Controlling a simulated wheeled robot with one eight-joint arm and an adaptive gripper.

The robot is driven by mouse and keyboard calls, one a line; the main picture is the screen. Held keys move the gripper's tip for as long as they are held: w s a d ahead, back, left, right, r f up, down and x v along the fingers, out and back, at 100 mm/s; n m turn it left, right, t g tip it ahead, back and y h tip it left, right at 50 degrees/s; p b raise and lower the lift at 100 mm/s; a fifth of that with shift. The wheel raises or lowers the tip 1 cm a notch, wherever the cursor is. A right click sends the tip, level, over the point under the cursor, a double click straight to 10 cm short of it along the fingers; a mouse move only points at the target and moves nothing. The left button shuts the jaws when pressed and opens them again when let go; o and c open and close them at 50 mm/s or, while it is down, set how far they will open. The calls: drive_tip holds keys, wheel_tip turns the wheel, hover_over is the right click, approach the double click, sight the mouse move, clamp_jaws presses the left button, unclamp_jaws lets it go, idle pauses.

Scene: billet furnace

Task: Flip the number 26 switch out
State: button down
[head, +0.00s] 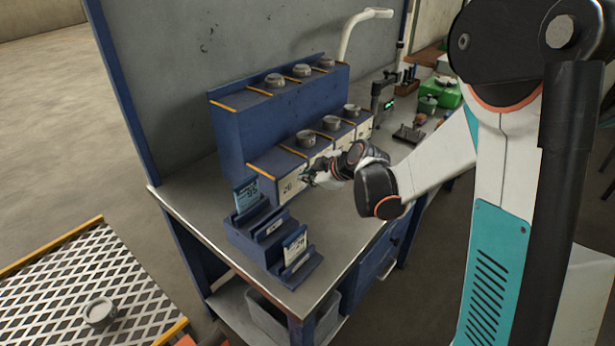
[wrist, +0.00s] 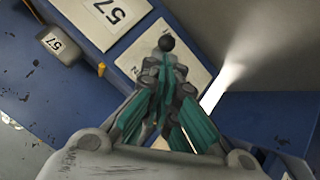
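The number 26 plate (head: 291,186) is pale and sits on the front of the lower blue rack, at its left end. My gripper (head: 312,176) is right at this plate's right side in the head view. In the wrist view my gripper (wrist: 165,72) has its fingers drawn together in front of a pale plate (wrist: 165,50), whose number is mostly hidden. A black ball knob (wrist: 166,43) shows just beyond the fingertips. Its stem is hidden by the fingers, so I cannot tell whether they grip it or which way the switch stands.
A plate marked 57 (wrist: 114,12) adjoins in the wrist view, with a round weight-like piece marked 57 (wrist: 60,43) nearby. Round grey pieces (head: 305,138) stand on the rack (head: 225,125). A blue card holder (head: 243,232) stands on the bench in front. Bare bench (head: 190,196) lies left.

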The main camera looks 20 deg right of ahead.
drive_tip(key=shift+s+d+f, duration=0.15)
drive_tip(key=shift+s+f, duration=0.05)
drive_tip(key=shift+f, duration=0.2)
drive_tip(key=shift+r, duration=0.25)
drive_tip(key=shift+r+p, duration=0.45)
drive_tip(key=shift+r, duration=0.2)
